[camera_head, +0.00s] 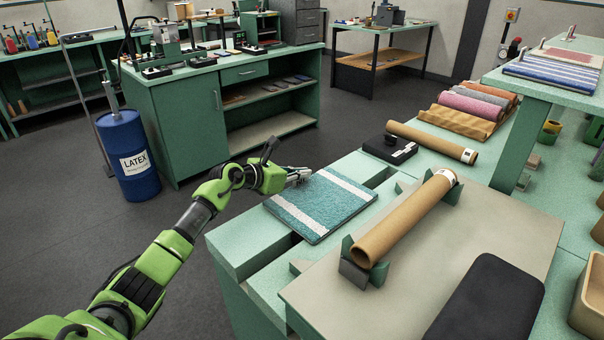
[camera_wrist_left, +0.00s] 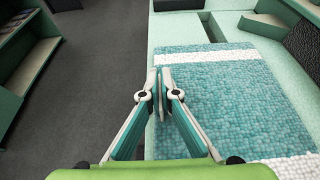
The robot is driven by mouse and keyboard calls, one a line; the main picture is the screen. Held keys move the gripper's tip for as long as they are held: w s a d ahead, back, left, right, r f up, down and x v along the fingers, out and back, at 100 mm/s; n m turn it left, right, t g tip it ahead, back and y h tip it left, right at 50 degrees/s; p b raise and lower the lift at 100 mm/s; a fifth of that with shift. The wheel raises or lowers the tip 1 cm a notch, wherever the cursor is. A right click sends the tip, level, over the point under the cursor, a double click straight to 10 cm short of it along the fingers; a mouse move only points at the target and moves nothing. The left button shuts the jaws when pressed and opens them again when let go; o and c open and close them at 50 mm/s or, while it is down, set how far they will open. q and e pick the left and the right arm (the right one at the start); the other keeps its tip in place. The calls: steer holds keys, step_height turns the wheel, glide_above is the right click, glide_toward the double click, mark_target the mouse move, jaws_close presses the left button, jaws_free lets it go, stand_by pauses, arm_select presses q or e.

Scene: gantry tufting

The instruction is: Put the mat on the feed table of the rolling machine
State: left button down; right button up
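The mat (camera_head: 322,205) is teal with two white stripes and lies flat on a pale green bench (camera_head: 243,248) with slots in its top. It also shows in the left wrist view (camera_wrist_left: 220,100). My left gripper (camera_head: 303,174) is at the mat's left edge. In the left wrist view its fingertips (camera_wrist_left: 158,78) are drawn close together over that edge; whether they pinch the mat I cannot tell. A cardboard tube (camera_head: 405,218) rests in cradles on a beige table top (camera_head: 345,308), which looks like the rolling machine's feed table. My right gripper is not in view.
A black device (camera_head: 390,149) and another cardboard tube (camera_head: 432,141) lie behind the mat. Several rolled mats (camera_head: 470,108) are farther back. A raised green shelf (camera_head: 535,90) holds striped mats. A blue latex drum (camera_head: 129,158) stands on the floor at left.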

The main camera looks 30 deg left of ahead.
arm_select(q)
steer(key=c, duration=2.3)
jaws_free()
steer(key=shift+s, duration=0.1)
steer(key=b+v, duration=0.1)
steer(key=v, duration=0.9)
steer(key=shift+s+a+r, duration=0.1)
steer(key=shift+s+a, duration=0.05)
steer(key=shift+s, duration=0.1)
steer(key=shift+s+a+r, duration=0.1)
steer(key=shift+s+r, duration=0.25)
steer(key=shift+s, duration=0.2)
